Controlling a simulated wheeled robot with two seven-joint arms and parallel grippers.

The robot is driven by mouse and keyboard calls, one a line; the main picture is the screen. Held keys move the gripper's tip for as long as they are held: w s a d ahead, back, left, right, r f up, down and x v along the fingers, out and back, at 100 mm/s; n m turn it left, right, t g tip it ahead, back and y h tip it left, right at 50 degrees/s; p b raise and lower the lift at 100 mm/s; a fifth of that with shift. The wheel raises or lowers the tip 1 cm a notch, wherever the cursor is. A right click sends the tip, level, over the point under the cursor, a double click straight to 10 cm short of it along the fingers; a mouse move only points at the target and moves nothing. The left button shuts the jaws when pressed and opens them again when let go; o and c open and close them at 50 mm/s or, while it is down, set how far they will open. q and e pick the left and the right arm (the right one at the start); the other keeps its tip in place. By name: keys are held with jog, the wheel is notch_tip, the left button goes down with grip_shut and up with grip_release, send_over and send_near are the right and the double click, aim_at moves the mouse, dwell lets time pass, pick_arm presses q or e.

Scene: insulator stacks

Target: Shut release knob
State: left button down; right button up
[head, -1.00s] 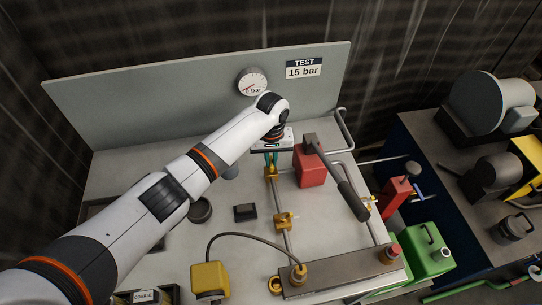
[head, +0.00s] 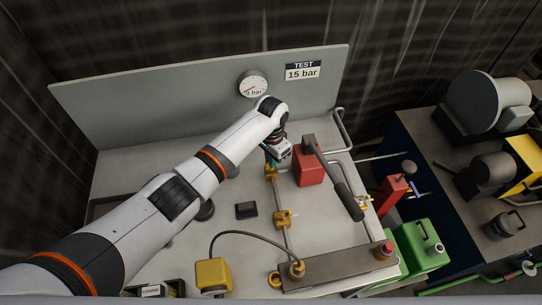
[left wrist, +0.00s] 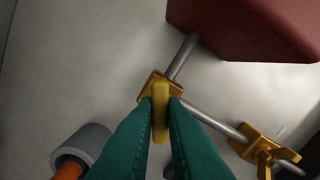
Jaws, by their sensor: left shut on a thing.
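The release knob (left wrist: 160,112) appears in the left wrist view as a flat yellow handle on a brass fitting (left wrist: 153,84), where pipes meet. My left gripper (left wrist: 162,103) has its teal fingers shut on this handle, one on each side. In the head view, the left gripper (head: 270,158) reaches down at the brass fitting (head: 271,172), left of the red pump block (head: 308,165). The gripper and wrist mostly hide the knob there. The gauge (head: 253,84) on the back panel reads 0 bar. My right gripper is not in view.
A second brass valve (head: 283,219) sits lower on the pipe. The pump's dark lever (head: 347,200) slants to the right of the red block. A black block (head: 246,210), a yellow box (head: 212,275) with a hose and a grey manifold (head: 340,266) stand nearby.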

pick_arm(q)
jog(key=m, duration=0.6)
jog(key=shift+r, duration=0.1)
dwell(0.5)
jog(key=c, duration=1.5)
grip_release()
notch_tip(320, 180, up, 12)
jog(key=shift+b, duration=0.85)
